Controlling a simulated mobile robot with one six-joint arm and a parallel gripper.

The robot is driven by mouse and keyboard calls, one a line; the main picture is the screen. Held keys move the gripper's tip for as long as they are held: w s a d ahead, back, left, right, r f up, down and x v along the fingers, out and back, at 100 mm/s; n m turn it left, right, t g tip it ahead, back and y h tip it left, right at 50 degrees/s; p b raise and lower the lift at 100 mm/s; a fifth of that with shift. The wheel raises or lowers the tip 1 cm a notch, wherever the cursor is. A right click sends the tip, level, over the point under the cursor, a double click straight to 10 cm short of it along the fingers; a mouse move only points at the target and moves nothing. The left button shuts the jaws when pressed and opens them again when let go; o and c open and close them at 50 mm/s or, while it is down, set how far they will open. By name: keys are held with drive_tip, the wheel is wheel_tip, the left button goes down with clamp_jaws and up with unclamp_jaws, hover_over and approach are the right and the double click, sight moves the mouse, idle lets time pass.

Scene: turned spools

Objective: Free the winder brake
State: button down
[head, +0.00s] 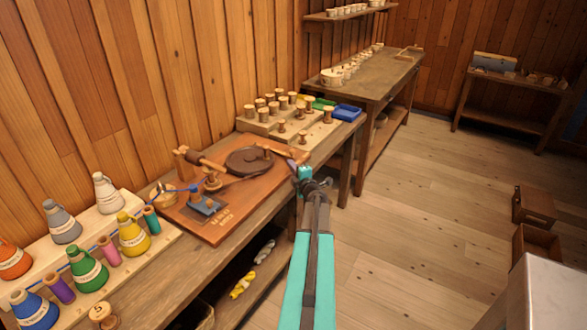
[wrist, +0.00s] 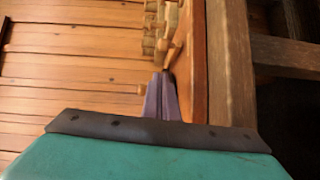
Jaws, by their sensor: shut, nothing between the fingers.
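The winder stands on a reddish-brown board (head: 230,212) on the long bench. It has a dark round wheel (head: 248,160), a wooden roller at its left and a blue-grey block (head: 206,204) at its front. A pale wooden lever or handle (head: 272,150) lies at the wheel's right side; I cannot tell for sure that it is the brake. My gripper (head: 292,164) is shut and empty at the board's right edge, close to that handle. In the wrist view my closed fingers (wrist: 162,98) point toward wooden parts (wrist: 166,50); whether they touch is unclear.
Cone bottles, such as a yellow one (head: 133,236), and coloured spools stand at the left. A stepped rack of wooden spools (head: 285,122) and a blue tray (head: 347,112) stand behind the winder. The floor (head: 430,200) at right is mostly clear, with wooden crates (head: 535,207) beyond.

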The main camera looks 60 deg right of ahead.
sight(293, 157)
drive_tip(key=shift+p+x, duration=0.5)
drive_tip(key=shift+x, duration=1.4)
drive_tip(key=shift+w+d+f+p, duration=0.1)
drive_tip(key=shift+d+p, duration=0.3)
drive_tip(key=shift+d, duration=0.5)
drive_tip(key=shift+w+d+f+p, duration=0.1)
drive_tip(key=shift+d+p, duration=0.25)
drive_tip(key=shift+d, duration=0.6)
drive_tip(key=shift+d, duration=0.1)
drive_tip(key=d, duration=0.8)
drive_tip(key=shift+s+d, duration=0.1)
drive_tip(key=shift+d, duration=0.6)
drive_tip(key=shift+d+r, duration=0.1)
drive_tip(key=shift+r, duration=0.15)
